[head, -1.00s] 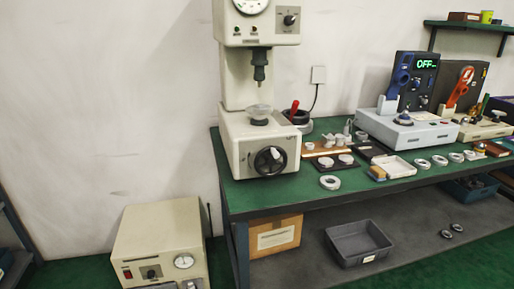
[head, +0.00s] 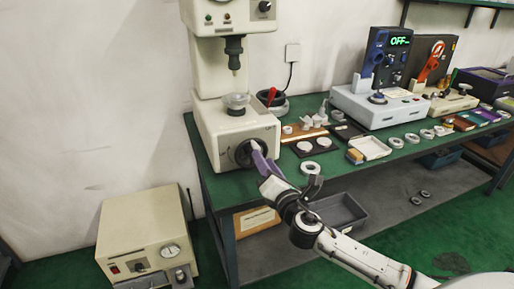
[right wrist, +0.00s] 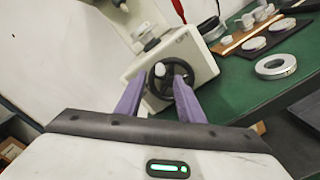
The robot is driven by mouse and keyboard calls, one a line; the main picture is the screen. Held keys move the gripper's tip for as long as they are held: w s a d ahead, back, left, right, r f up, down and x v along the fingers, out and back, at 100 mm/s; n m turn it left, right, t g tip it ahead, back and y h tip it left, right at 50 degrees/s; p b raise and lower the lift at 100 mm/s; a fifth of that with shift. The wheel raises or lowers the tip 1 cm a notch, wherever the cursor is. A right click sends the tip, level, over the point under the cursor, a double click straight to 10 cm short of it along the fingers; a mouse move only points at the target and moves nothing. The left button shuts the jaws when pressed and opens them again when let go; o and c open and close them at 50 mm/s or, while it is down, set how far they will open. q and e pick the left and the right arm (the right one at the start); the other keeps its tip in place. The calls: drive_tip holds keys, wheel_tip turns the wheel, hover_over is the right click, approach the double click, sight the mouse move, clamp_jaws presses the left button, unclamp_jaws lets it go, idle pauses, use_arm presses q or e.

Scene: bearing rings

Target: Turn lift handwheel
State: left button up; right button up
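The lift handwheel (head: 243,154) is a dark round wheel on the front of the cream tester's base (head: 212,139). In the right wrist view the handwheel (right wrist: 168,84) shows dark spokes and a pale knob (right wrist: 158,72). My right gripper (head: 257,152) reaches in from the lower right, its purple fingers at the wheel's right side. In the right wrist view my right gripper (right wrist: 160,77) is open, with the wheel seen between and behind the fingertips. The right finger covers part of the rim. I cannot tell whether it touches. My left gripper is not in view.
A metal ring (head: 310,168) lies near the green bench's front edge, by my right wrist. A grey bin (head: 341,211) is on the lower shelf. A cream box (head: 147,236) stands lower left.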

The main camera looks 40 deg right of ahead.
drive_tip(key=x, duration=0.7)
drive_tip(key=shift+w+f, duration=0.1)
drive_tip(key=shift+f, duration=0.05)
clamp_jaws()
